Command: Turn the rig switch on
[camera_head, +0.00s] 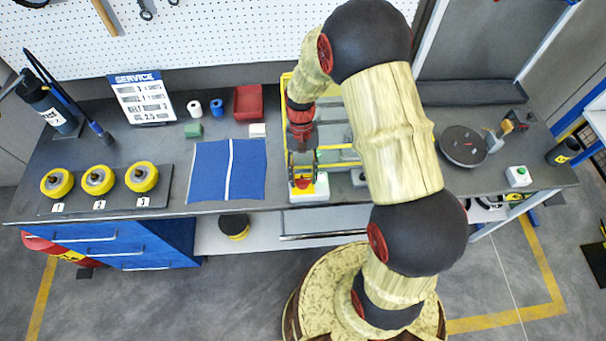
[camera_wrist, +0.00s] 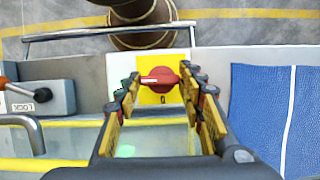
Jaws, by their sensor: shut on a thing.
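The rig switch is a red rotary knob (camera_wrist: 162,79) with a white mark on its handle, on a yellow plate (camera_wrist: 152,97) with a "0" printed on it. The knob handle lies crosswise in the wrist view, between my fingertips. My gripper (camera_wrist: 159,84) is shut on the knob, with one finger at each side. In the head view my gripper (camera_head: 302,172) reaches down to the switch box (camera_head: 312,190) at the front edge of the bench. The gripper hides part of the knob there.
A yellow-framed rig (camera_head: 340,155) stands behind the switch. A lever marked LOCK (camera_wrist: 42,98) sits left of the switch in the wrist view. A blue mat (camera_head: 210,172) lies beside it.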

